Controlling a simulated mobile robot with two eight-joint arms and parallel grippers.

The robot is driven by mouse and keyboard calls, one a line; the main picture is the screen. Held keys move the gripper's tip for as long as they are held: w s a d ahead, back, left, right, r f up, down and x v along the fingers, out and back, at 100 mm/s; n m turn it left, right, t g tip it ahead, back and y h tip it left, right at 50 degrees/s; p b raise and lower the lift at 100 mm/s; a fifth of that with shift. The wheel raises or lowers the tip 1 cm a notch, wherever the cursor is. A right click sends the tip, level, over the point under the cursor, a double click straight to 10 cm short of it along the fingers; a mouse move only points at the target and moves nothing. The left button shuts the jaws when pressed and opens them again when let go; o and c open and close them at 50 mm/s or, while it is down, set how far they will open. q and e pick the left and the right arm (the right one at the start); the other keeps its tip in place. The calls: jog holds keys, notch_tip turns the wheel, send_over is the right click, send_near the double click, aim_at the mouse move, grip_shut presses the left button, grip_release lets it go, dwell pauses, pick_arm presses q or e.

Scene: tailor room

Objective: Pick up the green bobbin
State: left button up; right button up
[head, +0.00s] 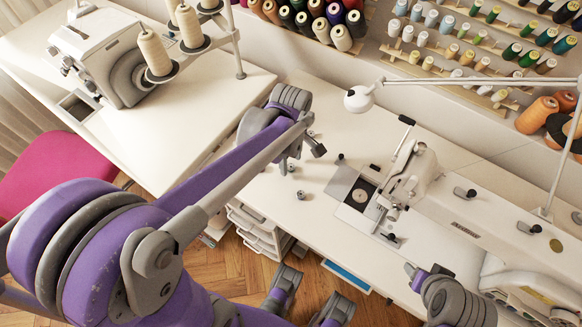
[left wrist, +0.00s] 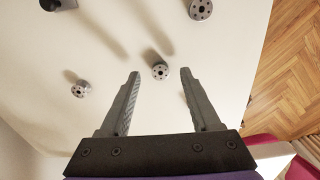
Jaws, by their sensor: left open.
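Several small round metal bobbins lie on the white sewing table (head: 345,120). They look grey, and I cannot make out green on any of them. In the left wrist view one bobbin (left wrist: 160,71) lies just beyond and between the fingertips. A second bobbin (left wrist: 200,9) is farther out at upper right, and a third bobbin (left wrist: 79,89) is left of the fingers. In the head view a bobbin (head: 300,195) shows beside my left gripper (head: 298,158). My left gripper (left wrist: 158,80) is open and empty, pointing down over the table. My right arm shows at lower right; its jaws are unclear.
A sewing machine (head: 410,175) stands right of the bobbins, with a lamp arm (head: 450,80) above. A serger (head: 110,60) with thread cones stands on the left table. Thread racks line the back wall. A dark block (left wrist: 62,4) lies at the wrist view's upper left.

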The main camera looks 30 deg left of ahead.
pick_arm(q)
jog(key=shift+f, duration=0.7)
pick_arm(e)
jog(key=shift+f, duration=0.15)
pick_arm(q)
grip_shut()
jog(key=shift+r, duration=0.1)
